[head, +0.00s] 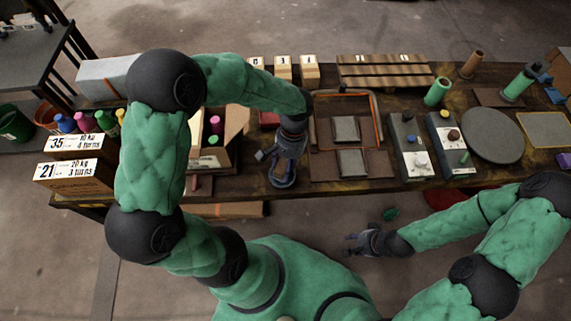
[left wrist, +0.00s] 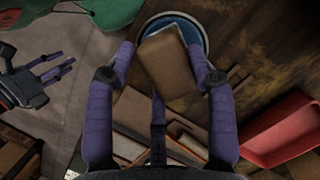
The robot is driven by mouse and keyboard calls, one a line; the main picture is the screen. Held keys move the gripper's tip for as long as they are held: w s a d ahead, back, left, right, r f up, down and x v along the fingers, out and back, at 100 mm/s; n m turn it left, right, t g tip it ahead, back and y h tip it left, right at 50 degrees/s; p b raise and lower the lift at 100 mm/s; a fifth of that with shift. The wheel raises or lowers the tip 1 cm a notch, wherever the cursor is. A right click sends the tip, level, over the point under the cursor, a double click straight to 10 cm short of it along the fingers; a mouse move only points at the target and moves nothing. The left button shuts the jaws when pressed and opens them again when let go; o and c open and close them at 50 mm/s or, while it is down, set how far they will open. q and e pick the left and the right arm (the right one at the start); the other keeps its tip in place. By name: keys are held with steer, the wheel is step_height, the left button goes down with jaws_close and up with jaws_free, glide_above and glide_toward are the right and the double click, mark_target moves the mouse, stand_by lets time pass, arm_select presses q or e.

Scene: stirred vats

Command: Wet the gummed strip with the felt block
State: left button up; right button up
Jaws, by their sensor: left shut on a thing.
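My left gripper (head: 283,168) reaches down at the front edge of the bench. In the left wrist view its purple fingers are shut on a brown block (left wrist: 168,58), which looks like the felt block. The block is tilted over a round dish (left wrist: 206,38) with a pale rim and blue inside; I cannot tell whether it touches the dish. The head view hides the block behind the gripper. My right gripper (head: 360,240) is open and empty in front of the bench; it also shows in the left wrist view (left wrist: 58,70). I cannot make out the gummed strip for certain.
Right of my left gripper are a frame with an orange bar (head: 378,118), grey pads (head: 346,128), control boxes (head: 408,145) and a round dark plate (head: 492,135). A red tray (left wrist: 282,130) lies near the dish. Numbered boxes (head: 75,172) stand at left.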

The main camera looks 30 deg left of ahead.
arm_select(q)
steer(key=shift+f, duration=0.45)
stand_by(0.4)
steer(key=shift+f, duration=0.1)
stand_by(1.0)
steer(key=shift+r+p, duration=2.85)
steer(key=shift+r, duration=0.7)
